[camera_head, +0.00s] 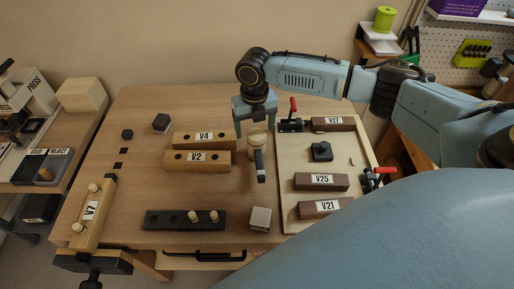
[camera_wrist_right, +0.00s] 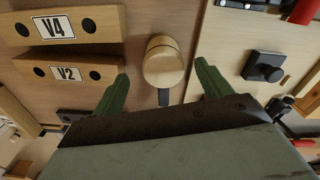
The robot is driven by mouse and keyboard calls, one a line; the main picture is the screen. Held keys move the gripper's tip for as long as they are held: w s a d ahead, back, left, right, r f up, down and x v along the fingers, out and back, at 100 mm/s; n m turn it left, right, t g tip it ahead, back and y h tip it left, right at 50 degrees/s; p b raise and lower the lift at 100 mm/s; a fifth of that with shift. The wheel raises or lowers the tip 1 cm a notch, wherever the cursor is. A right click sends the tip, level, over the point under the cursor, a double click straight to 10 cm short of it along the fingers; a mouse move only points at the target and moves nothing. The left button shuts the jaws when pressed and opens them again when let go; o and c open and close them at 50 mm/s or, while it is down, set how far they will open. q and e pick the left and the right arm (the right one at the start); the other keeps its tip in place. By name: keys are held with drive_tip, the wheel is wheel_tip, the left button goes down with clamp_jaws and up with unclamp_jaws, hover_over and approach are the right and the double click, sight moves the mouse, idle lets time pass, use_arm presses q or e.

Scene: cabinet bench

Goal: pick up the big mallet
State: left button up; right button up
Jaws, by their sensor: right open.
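The big mallet, with a pale wooden round head (camera_head: 256,140) and a dark handle (camera_head: 260,170), is on the wooden bench, right of the V4 and V2 blocks. Whether the fingers touch the mallet I cannot tell. My left gripper is not in view.
Blocks V4 (camera_head: 226,138) and V2 (camera_head: 220,164) lie left of the mallet. A pale board (camera_head: 287,213) with V27, V25, V21 and red-handled clamps is to the right. A dark peg strip (camera_head: 165,221) and a grey-white cube (camera_head: 260,219) are in front.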

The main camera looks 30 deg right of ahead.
sight(257, 134)
drive_tip(key=f, duration=0.5)
drive_tip(key=shift+s+d, duration=0.1)
drive_tip(key=shift+s, duration=0.15)
drive_tip(key=shift+c, duration=0.5)
drive_tip(key=c, duration=1.1)
wheel_tip(257, 134, up, 10)
drive_tip(key=shift+r, duration=0.1)
